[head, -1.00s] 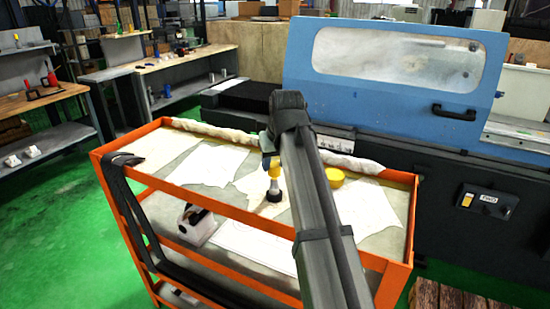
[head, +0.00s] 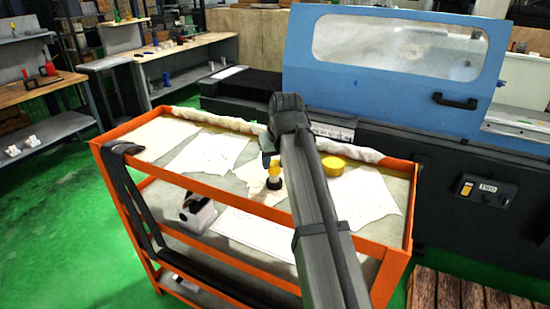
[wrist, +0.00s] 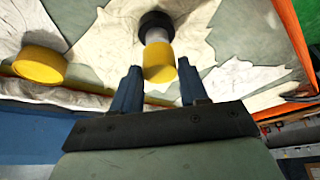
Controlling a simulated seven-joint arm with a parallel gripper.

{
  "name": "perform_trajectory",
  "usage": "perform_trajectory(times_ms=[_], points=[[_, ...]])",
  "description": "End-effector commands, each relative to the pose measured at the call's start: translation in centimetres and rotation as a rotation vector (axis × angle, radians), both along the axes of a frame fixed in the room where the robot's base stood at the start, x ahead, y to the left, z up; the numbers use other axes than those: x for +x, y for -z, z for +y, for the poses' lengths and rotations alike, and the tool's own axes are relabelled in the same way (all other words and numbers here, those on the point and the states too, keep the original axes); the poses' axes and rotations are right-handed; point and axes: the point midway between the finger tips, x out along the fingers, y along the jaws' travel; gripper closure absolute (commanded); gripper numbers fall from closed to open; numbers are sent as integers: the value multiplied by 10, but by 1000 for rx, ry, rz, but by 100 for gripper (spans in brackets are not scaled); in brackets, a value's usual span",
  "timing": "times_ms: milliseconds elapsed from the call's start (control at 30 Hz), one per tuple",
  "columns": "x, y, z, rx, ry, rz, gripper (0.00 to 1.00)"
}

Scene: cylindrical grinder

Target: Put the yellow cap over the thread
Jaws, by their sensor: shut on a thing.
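A small yellow cap (wrist: 158,62) is between the fingertips of my gripper (wrist: 158,75) in the wrist view, and my gripper is shut on it. A pale grey cylinder (wrist: 157,35) with a wide black base (wrist: 156,22) lines up with the cap. The cap's edge hides where the two meet, so I cannot tell how far it covers the cylinder. In the head view the yellow cap (head: 272,166) shows above the black base (head: 275,184), which stands on the cart. My arm partly hides my gripper there.
A wider, flat yellow lid (head: 332,165) lies on the cart right of my arm. The orange cart rim (head: 240,203) surrounds the top, with paper sheets (head: 208,152) and a rolled cloth (head: 225,121) along the back. The blue machine door (head: 390,95) stands behind.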

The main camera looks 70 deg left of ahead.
Motion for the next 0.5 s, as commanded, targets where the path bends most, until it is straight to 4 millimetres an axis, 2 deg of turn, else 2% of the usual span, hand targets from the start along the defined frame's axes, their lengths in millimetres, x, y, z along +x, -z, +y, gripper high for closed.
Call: perform_trajectory(times_ms=[433, 467, 500], points=[[0, 0, 0, 1, 0, 0, 85], [0, 0, 0, 1, 0, 0, 55], [0, 0, 0, 1, 0, 0, 51]])
